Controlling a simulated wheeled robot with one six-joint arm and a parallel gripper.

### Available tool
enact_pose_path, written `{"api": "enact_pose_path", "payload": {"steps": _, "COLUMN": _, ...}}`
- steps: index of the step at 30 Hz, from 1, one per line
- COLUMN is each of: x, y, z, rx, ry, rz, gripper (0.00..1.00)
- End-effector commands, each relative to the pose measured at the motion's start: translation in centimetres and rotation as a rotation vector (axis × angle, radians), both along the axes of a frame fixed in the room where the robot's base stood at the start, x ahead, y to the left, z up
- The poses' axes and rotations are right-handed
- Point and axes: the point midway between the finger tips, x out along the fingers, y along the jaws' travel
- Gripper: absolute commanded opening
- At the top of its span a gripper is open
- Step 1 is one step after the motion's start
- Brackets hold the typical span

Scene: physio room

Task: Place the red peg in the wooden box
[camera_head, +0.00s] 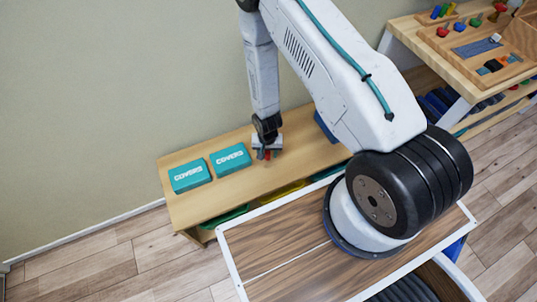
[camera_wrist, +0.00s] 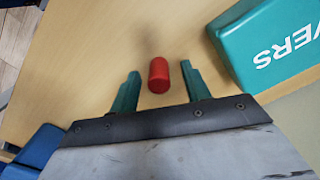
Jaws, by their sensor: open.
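The red peg (camera_wrist: 158,75) lies or stands on the pale wooden bench top (camera_wrist: 85,60); I cannot tell which. In the wrist view it sits between the teal fingertips of my gripper (camera_wrist: 160,80), with a gap on each side. My gripper is open. In the head view my gripper (camera_head: 267,150) is low over the bench, and a bit of red shows at its fingers. A wooden box (camera_head: 519,36) with raised sides appears at the right, on the higher table; it is partly cut off by the picture edge.
Two teal boxes of covers (camera_head: 189,176) (camera_head: 230,159) stand left of my gripper on the bench. A blue object (camera_head: 325,127) is to its right. The higher table (camera_head: 405,27) also holds several coloured pegs and a blue-grey mat (camera_head: 477,47).

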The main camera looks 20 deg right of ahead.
Motion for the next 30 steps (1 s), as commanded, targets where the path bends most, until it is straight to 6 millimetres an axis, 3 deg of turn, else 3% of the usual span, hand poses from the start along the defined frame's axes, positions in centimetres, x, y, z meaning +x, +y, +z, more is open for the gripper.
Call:
{"api": "enact_pose_path", "payload": {"steps": 10, "x": 0.0, "y": -0.1, "z": -0.9, "rx": 0.000, "ry": 0.000, "rz": -0.001, "gripper": 0.44}}
{"api": "enact_pose_path", "payload": {"steps": 15, "x": 0.0, "y": -0.1, "z": -0.8, "rx": 0.000, "ry": 0.001, "rz": -0.002, "gripper": 0.00}}
{"api": "enact_pose_path", "payload": {"steps": 30, "x": 0.0, "y": -0.1, "z": 0.2, "rx": 0.000, "ry": 0.000, "rz": -0.002, "gripper": 0.00}}
